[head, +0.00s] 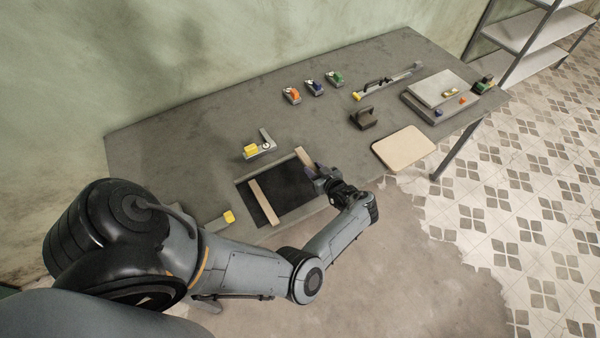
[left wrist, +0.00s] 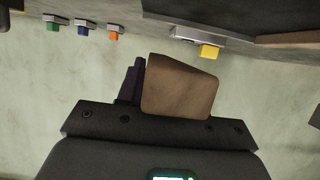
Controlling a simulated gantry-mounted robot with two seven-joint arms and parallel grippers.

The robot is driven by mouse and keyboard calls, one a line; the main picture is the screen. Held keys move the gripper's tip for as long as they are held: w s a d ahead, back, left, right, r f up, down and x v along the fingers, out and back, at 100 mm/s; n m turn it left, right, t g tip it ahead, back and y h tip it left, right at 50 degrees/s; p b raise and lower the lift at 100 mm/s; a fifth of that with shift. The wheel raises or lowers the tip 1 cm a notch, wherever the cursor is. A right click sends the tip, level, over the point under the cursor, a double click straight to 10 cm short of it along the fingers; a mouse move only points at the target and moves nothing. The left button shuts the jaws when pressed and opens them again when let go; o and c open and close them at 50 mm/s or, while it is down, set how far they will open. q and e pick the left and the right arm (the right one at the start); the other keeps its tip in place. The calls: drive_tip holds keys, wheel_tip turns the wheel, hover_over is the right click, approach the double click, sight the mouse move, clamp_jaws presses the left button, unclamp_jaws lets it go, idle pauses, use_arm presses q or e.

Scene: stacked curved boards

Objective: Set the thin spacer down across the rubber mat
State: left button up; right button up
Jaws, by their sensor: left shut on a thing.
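The black rubber mat (head: 284,187) lies at the front of the grey workbench. One pale wooden spacer (head: 263,202) lies across its left part. My left gripper (head: 314,171) is over the mat's right edge, shut on a second thin spacer (head: 304,157). That spacer's far end sticks out beyond the fingers toward the back of the mat; its near part is hidden by the gripper. I cannot tell whether it touches the mat. In the left wrist view the held spacer (left wrist: 180,88) shows as a brown block beside a dark finger (left wrist: 132,82). My right gripper is not in view.
A yellow-tipped metal stop (head: 262,147) stands behind the mat, and a yellow block (head: 229,217) sits at its front left. A cream board (head: 403,148), a dark block-like tool (head: 363,118) and stacked slabs (head: 438,90) are to the right. Orange (head: 292,95), blue and green-marked items are at the back.

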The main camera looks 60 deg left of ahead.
sight(309, 185)
use_arm(q)
drive_tip(key=shift+s+a+r+p, duration=0.1)
drive_tip(key=shift+s+r+p, duration=0.5)
drive_tip(key=shift+s+p, duration=0.1)
drive_tip(key=f+b, duration=0.2)
drive_tip(key=f, duration=0.1)
drive_tip(key=f+b, duration=0.1)
drive_tip(key=shift+s+f+b, duration=0.2)
drive_tip(key=shift+s+b, duration=0.1)
drive_tip(key=shift+f+b, duration=1.6)
drive_tip(key=shift+f, duration=0.2)
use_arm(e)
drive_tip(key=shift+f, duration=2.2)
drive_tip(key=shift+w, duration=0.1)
use_arm(q)
drive_tip(key=shift+f, duration=0.2)
drive_tip(key=o, duration=1)
drive_tip(key=shift+o, duration=0.2)
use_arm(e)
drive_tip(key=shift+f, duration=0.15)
use_arm(q)
drive_tip(key=shift+r, duration=0.15)
